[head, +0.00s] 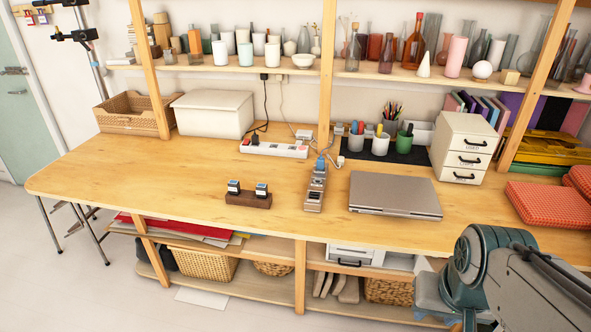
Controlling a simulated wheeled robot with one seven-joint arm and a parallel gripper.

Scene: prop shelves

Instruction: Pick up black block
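Two small black blocks stand on a dark brown wooden base near the front of the wooden table, left of its middle. The left black block (233,187) and the right black block (262,190) both have bluish-white tops. The brown base (248,200) lies flat under them. I cannot tell which one the task names. Part of my arm shows at the lower right, well apart from the blocks. My gripper is not in view.
A grey device strip (316,188) stands just right of the blocks, then a closed laptop (394,195). A white power strip (273,148) lies behind. A drawer box (463,147) and red patterned stack (549,205) are right. The table's left part is clear.

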